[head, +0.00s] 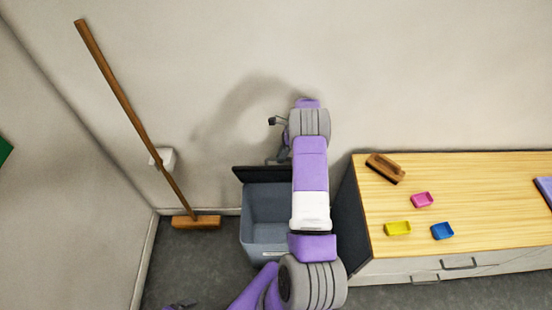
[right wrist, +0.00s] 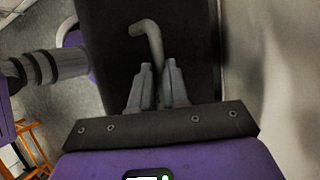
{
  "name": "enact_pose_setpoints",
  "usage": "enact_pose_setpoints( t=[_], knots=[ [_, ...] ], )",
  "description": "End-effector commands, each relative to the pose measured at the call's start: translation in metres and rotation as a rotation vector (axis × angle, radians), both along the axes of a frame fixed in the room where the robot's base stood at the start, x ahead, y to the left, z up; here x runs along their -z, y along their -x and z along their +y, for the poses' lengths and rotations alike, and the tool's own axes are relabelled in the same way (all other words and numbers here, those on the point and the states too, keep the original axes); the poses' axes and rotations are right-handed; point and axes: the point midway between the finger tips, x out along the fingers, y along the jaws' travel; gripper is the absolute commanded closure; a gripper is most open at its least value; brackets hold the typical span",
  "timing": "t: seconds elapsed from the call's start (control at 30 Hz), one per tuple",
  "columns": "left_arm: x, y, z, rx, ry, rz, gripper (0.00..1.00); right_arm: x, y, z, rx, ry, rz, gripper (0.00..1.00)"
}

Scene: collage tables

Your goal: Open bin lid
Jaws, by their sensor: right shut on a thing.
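The grey bin (head: 265,208) stands on the floor beside the cabinet, its top uncovered and its inside showing. Its dark lid (head: 258,175) is raised at the back edge, near the wall. In the right wrist view the lid (right wrist: 185,35) fills the middle, with a bent grey handle (right wrist: 148,35) on it. My right gripper (right wrist: 158,72) is shut on this handle. In the head view my right arm reaches over the bin and partly hides its right side and the lid. A small dark part of my left gripper (head: 180,306) shows at the bottom edge; its jaws cannot be made out.
A wooden-topped cabinet (head: 440,240) stands right of the bin. A broom (head: 127,108) leans at the left wall corner.

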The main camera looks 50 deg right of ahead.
Motion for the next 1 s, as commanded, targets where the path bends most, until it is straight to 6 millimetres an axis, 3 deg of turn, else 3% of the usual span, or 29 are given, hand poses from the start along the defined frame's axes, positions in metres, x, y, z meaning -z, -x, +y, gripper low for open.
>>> enact_pose_setpoints(
  t=[0.03, 0.3, 0.33, 0.5, 0.8, 1.0],
  knots=[
    [0.001, 0.000, 0.000, 0.000, 0.000, 0.000, 0.04, 0.009, 0.004, -0.002, 0.007, 0.005, 0.011, 1.00],
    [0.001, 0.000, 0.000, 0.000, 0.000, 0.000, 0.04, 0.009, 0.004, -0.001, 0.005, 0.005, 0.015, 1.00],
    [0.001, 0.000, 0.000, 0.000, 0.000, 0.000, 0.04, 0.009, 0.004, -0.001, 0.005, 0.005, 0.015, 0.84],
    [0.001, 0.000, 0.000, 0.000, 0.000, -0.001, 0.04, 0.007, 0.003, -0.001, 0.004, 0.005, 0.011, 0.60],
    [0.000, 0.000, 0.000, 0.000, 0.000, 0.000, 0.04, 0.002, 0.001, 0.000, 0.001, 0.004, 0.007, 0.60],
    [-0.007, 0.000, 0.000, 0.000, 0.000, 0.000, 0.04, -0.026, 0.001, 0.000, 0.001, 0.005, 0.004, 0.60]
  ],
)
